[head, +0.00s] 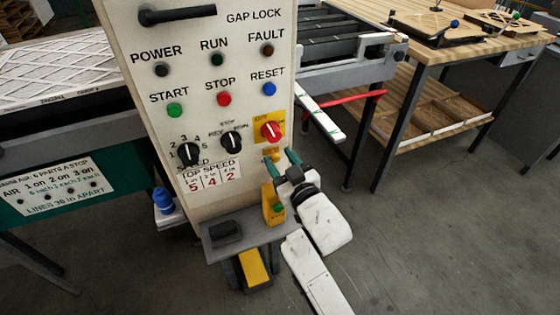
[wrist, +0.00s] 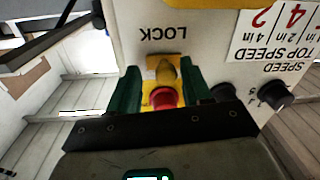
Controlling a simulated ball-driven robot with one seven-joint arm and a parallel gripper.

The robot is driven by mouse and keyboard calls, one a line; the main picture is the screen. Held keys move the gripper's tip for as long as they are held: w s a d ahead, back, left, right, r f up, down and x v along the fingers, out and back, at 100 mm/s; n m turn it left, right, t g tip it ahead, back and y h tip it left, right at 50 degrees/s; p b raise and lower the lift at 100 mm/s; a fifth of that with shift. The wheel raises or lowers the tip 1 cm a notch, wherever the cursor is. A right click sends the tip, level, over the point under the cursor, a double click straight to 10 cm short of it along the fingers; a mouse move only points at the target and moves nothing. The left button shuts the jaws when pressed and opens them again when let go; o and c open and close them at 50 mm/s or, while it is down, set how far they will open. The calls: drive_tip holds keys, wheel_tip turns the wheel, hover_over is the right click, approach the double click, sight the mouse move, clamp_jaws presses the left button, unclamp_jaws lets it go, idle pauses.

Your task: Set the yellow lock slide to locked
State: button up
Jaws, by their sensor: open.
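The yellow lock slide (wrist: 167,72) shows in the wrist view between my fingers, next to a red knob (wrist: 163,98) and below an upside-down LOCK label (wrist: 170,33). In the head view a bit of the slide (head: 271,153) shows under the red knob (head: 270,131) on its yellow plate, partly hidden by my gripper. My gripper (head: 279,160) is open, with green fingers at the lower right of the panel face. In the wrist view the fingers (wrist: 160,90) stand on either side of the slide and knob. I cannot tell whether they touch the slide, or its exact setting.
A black selector (head: 231,142) and a speed dial (head: 189,153) sit left of the red knob. A grey shelf (head: 215,252) with a yellow box (head: 272,204) juts out below. A conveyor frame (head: 340,75) and wooden workbench (head: 500,40) stand right. Floor is clear at lower right.

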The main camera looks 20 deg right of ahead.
drive_tip(key=s, duration=1)
drive_tip(key=shift+s+d, duration=0.35)
drive_tip(key=shift+s, duration=0.05)
drive_tip(key=s+d+f+m+g+h, duration=0.1)
drive_tip(key=s+d+f+g, duration=0.2)
drive_tip(key=s+f+g, duration=0.4)
drive_tip(key=s+d+f+m+g+h, duration=0.1)
drive_tip(key=s+d+f+m+g, duration=0.1)
drive_tip(key=s+d+f+g, duration=0.45)
drive_tip(key=s+a+f+g, duration=0.1)
drive_tip(key=s, duration=0.6)
drive_tip(key=s+a+f+g, duration=0.1)
drive_tip(key=s+f+g, duration=0.1)
drive_tip(key=s, duration=0.5)
drive_tip(key=shift+a+f+y, duration=0.15)
drive_tip(key=shift+a+y, duration=0.15)
drive_tip(key=shift+g, duration=0.25)
